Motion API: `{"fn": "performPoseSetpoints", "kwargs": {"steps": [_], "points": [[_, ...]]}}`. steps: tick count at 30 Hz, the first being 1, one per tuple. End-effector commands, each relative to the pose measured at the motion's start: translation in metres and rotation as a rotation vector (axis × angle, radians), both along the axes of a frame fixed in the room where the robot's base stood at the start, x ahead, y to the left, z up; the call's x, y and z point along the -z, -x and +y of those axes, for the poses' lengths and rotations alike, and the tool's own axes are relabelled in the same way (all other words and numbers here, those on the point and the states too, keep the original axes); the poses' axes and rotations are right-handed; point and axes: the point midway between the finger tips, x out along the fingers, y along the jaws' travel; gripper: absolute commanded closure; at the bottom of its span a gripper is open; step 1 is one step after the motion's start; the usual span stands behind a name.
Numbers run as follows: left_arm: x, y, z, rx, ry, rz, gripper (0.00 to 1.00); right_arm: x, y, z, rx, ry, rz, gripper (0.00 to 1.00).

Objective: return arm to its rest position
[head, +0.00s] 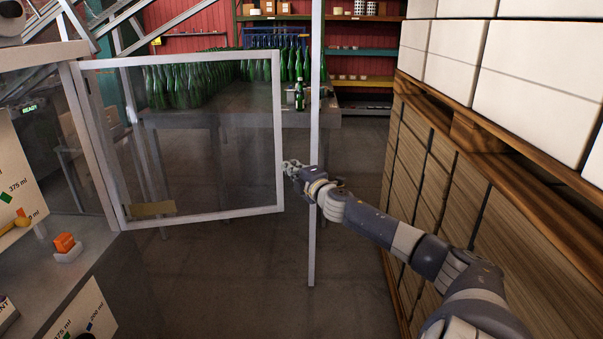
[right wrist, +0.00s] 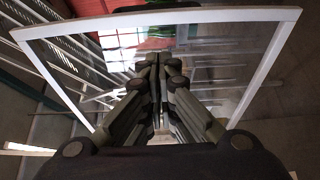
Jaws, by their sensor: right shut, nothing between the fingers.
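My right arm reaches in from the lower right in the head view. Its gripper (head: 290,168) is at the free edge of a framed glass door (head: 281,140). The door stands swung out from the machine at the left. In the right wrist view the gripper's fingers (right wrist: 160,68) are closed together and empty, with the door's glass and white frame (right wrist: 160,18) right behind them. I cannot tell whether the fingers touch the frame. My left gripper is not in view.
A thin upright post (head: 315,80) stands by my right gripper. Pallets with white boxes (head: 530,85) and stacked brown boards (head: 480,235) line the right. A table (head: 235,118) with many green bottles (head: 180,85) stands behind the door. An orange block (head: 65,242) sits at the left. The middle floor is open.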

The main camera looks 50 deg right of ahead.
Motion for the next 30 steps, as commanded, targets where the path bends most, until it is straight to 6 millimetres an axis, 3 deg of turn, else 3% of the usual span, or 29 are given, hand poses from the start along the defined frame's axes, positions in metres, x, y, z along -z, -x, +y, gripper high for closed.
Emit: {"fn": "performPoseSetpoints", "kwargs": {"steps": [12,24,27,29,30], "points": [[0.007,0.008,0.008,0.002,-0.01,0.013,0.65,0.0,0.03,-0.003,-0.001,0.0,0.001,1.0],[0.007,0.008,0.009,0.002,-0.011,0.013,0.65,0.0,0.033,-0.004,0.0,-0.001,0.001,1.0],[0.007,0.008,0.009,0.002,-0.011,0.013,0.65,0.018,0.037,-0.008,0.013,-0.029,0.016,1.0],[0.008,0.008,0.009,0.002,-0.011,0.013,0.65,0.041,0.042,-0.013,0.031,-0.064,0.035,1.0],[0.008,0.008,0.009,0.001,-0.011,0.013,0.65,0.062,0.047,-0.017,0.048,-0.096,0.053,1.0]]}}
